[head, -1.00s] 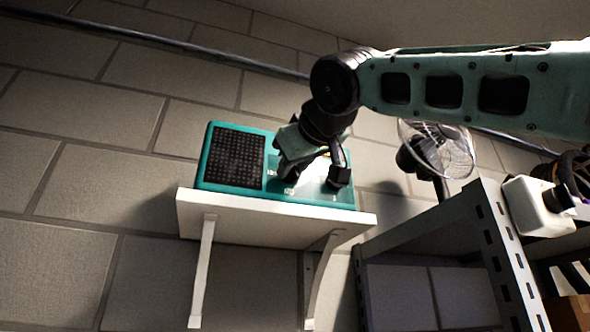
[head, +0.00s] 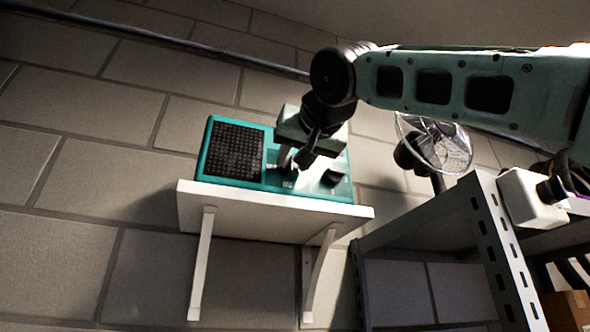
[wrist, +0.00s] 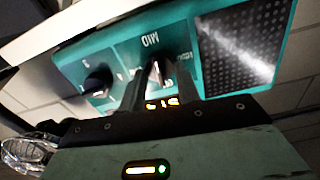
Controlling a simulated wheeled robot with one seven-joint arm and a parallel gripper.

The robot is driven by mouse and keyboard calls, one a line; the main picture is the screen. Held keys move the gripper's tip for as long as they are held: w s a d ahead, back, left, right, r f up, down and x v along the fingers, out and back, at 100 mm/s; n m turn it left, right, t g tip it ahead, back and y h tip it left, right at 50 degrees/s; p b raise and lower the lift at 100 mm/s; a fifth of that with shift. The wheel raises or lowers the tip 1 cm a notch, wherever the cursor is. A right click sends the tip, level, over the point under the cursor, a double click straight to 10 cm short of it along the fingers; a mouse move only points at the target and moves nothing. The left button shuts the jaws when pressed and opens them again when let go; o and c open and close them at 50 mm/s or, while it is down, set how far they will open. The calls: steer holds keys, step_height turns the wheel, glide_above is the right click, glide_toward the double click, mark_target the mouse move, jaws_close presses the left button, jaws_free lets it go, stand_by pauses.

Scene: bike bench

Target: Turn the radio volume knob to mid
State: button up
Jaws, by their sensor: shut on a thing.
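The teal radio (head: 248,186) stands on a white wall shelf, with a dark speaker grille (head: 233,153) at its left in the head view. My gripper (head: 294,161) is at the panel just right of the grille. In the wrist view, its two dark fingers (wrist: 160,78) close around a knob (wrist: 159,72) beside an upside-down "MID" label (wrist: 150,40). The fingers hide most of this knob, so I cannot tell where its pointer stands. A second, black knob (head: 333,177) is free at the right; it also shows in the wrist view (wrist: 98,82).
The white shelf (head: 280,209) sits on two brackets against a block wall. A wire-caged fan or lamp (head: 440,145) and a grey metal rack (head: 490,230) stand to the right. A white container (head: 530,200) is on the rack. The wall left of the radio is clear.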

steer(key=shift+f, duration=0.1)
stand_by(0.3)
steer(key=o, duration=0.9)
steer(key=shift+o, duration=0.2)
steer(key=b+v, duration=0.3)
steer(key=v, duration=1.4)
steer(key=shift+s, duration=0.2)
